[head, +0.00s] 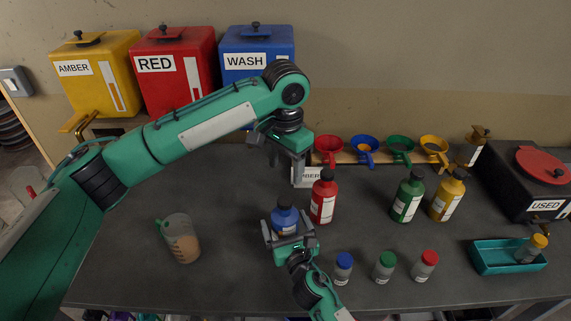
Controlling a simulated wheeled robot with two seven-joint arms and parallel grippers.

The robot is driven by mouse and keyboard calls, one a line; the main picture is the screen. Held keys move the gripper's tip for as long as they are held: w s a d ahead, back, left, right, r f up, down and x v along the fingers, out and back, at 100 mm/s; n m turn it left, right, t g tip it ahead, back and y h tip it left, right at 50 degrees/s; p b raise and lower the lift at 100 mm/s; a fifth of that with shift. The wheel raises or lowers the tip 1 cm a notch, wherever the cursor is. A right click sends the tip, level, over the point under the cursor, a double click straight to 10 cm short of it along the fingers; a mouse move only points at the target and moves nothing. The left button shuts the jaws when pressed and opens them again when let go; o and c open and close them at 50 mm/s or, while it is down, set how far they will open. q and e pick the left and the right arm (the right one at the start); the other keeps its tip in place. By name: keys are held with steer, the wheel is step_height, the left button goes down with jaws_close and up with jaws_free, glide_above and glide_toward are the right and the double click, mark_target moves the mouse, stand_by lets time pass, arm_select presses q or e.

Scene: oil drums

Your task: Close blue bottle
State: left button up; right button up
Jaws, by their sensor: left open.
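The blue bottle (285,217) stands upright on the dark bench near the middle, with a dark cap (285,201) on its top. My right gripper (289,232) comes from the front, with its fingers around the bottle's lower body, one on each side; the contact is partly hidden. My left gripper (284,158) is open and empty, pointing down above and behind the bottle, in front of the small PREP sign (309,177).
A red bottle (323,198) stands close to the right of the blue one. Small blue-, green- and red-capped bottles (383,267) stand at the front right. A beaker of brown liquid (181,240) is at left. A teal tray (490,262) is at far right.

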arm_select(q)
steer(key=shift+s, duration=0.1)
arm_select(e)
steer(key=shift+s+d+r, duration=0.1)
arm_select(q)
step_height(320, 180, down, 3)
steer(key=b, duration=0.3)
steer(key=shift+d+r, duration=0.1)
arm_select(e)
steer(key=v, duration=1.3)
steer(key=shift+s, duration=0.25)
